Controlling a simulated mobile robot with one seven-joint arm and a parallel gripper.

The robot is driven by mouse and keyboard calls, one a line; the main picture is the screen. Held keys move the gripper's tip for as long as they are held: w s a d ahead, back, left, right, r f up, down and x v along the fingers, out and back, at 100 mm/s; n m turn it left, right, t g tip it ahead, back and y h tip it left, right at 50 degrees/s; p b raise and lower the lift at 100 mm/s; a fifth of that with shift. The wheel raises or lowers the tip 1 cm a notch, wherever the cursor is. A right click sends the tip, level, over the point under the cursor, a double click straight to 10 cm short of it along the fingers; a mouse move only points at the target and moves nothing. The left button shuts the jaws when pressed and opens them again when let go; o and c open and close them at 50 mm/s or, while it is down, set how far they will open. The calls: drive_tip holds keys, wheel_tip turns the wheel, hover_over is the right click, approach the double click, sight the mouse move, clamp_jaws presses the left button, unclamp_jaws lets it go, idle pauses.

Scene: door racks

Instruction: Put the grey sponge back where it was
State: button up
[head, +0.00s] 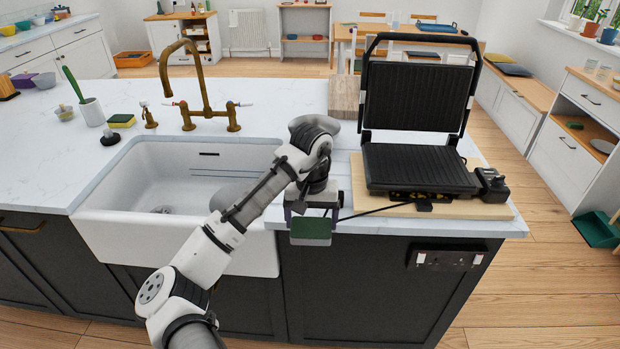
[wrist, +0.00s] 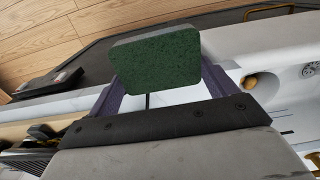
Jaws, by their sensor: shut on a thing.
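The sponge (head: 310,231) shows a dark green face and a grey edge below it in the head view. My gripper (head: 311,212) is shut on it, in front of the worktop's front edge, right of the sink. In the wrist view the sponge's green face (wrist: 155,62) sits between the two purple fingers of my gripper (wrist: 160,85). The sponge's earlier place cannot be told from these frames.
A white sink (head: 185,240) with a brass tap (head: 205,105) lies left of my gripper. An open black grill (head: 418,165) stands on a wooden board to the right, its cable running near my gripper. A yellow-green sponge (head: 122,121) lies behind the sink. Bare worktop (head: 270,110) lies behind.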

drive_tip(key=s+f, duration=0.2)
drive_tip(key=f, duration=0.9)
drive_tip(key=s+f, duration=0.3)
drive_tip(key=f, duration=0.8)
drive_tip(key=s+d+f, duration=0.1)
drive_tip(key=s+f, duration=0.1)
drive_tip(key=f, duration=0.9)
drive_tip(key=shift+s+f, duration=0.25)
drive_tip(key=shift+s, duration=0.1)
drive_tip(key=shift+d, duration=0.15)
